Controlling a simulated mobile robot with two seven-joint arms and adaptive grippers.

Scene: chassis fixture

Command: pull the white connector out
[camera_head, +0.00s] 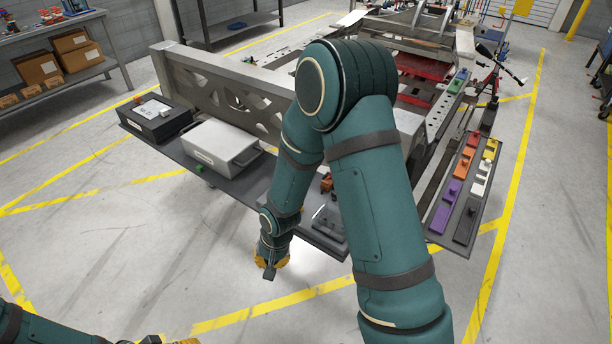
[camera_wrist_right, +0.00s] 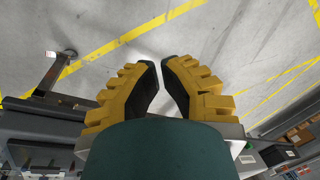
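A small white connector (camera_head: 482,172) sits among coloured connectors on the long dark tray at the right in the head view. My right gripper (camera_head: 270,265) hangs low, left of and well away from this tray, past the front edge of the dark shelf. In the right wrist view its yellow and black fingers (camera_wrist_right: 158,66) stand a little apart with bare floor showing between them, and hold nothing. My left gripper (camera_head: 170,341) shows only as yellow bits at the bottom edge, mostly cut off. The white connector is not seen in the wrist view.
Purple (camera_head: 446,205), red (camera_head: 464,163) and yellow (camera_head: 491,145) connectors share the right tray. A grey box (camera_head: 215,150) and a black case (camera_head: 155,118) stand on the front shelf. The chassis frame (camera_head: 225,85) lies behind. Floor in front is clear.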

